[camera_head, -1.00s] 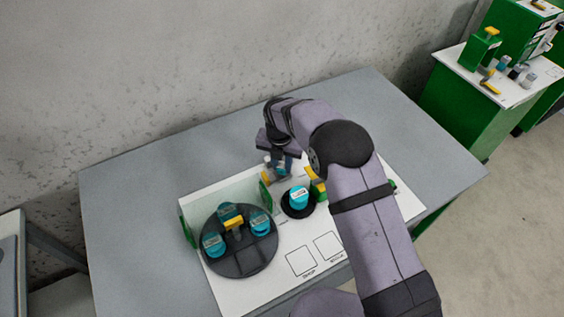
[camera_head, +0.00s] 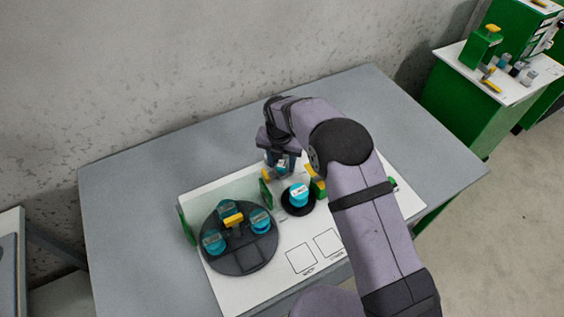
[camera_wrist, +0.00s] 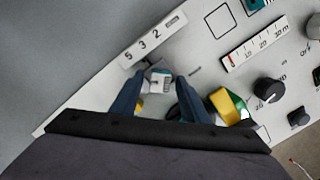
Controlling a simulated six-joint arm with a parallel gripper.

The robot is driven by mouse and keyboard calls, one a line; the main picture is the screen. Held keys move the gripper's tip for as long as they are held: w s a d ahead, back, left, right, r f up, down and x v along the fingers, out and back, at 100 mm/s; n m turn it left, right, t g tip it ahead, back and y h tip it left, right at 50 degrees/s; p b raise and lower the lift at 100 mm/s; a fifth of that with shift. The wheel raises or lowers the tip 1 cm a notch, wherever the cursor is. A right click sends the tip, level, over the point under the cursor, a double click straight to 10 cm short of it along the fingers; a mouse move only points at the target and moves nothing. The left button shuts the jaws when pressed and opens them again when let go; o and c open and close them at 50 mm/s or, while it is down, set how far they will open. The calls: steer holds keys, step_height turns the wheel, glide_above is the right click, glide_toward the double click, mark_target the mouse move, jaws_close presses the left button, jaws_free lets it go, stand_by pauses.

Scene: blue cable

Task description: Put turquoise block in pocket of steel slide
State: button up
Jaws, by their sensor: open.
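In the head view my gripper (camera_head: 283,158) points down over the back part of the white panel. A turquoise patch (camera_head: 282,167) shows between the fingers in the head view. I cannot tell whether the fingers touch the block. Another turquoise block (camera_head: 299,194) sits in a round black dish. Several more, such as one turquoise block (camera_head: 260,220), stand on a dark round tray. I cannot make out the steel slide or its pocket for certain.
The dark round tray (camera_head: 243,256) has a yellow handle (camera_head: 233,219). Yellow-and-green fittings (camera_head: 318,187) flank the dish. The white panel (camera_head: 262,288) has bare room in front. A black knob (camera_wrist: 268,90) and printed scales show at the wrist view's right.

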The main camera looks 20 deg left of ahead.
step_height(320, 180, up, 12)
steer(key=s+b, duration=0.1)
steer(key=b, duration=0.1)
steer(key=shift+s+r, duration=0.2)
steer(key=shift+r, duration=0.05)
steer(key=s+d+r+m, duration=0.1)
steer(key=s+d+m, duration=0.2)
steer(key=d+m, duration=0.65)
steer(key=s+d+m, duration=0.3)
steer(key=d+m, duration=0.5)
steer(key=d, duration=0.2)
steer(key=s+d+f+m, duration=0.1)
steer(key=s+d+m, duration=0.5)
steer(key=s+m, duration=0.2)
steer(key=s+d+f+m+g, duration=0.1)
steer(key=s+d+f+m, duration=0.1)
steer(key=s+d+m, duration=0.4)
steer(key=s+m, duration=0.2)
steer(key=m, duration=0.2)
steer(key=shift+d+f, duration=0.25)
steer(key=shift+d, duration=0.1)
steer(key=shift+o, duration=0.6)
steer(key=shift+w, duration=0.1)
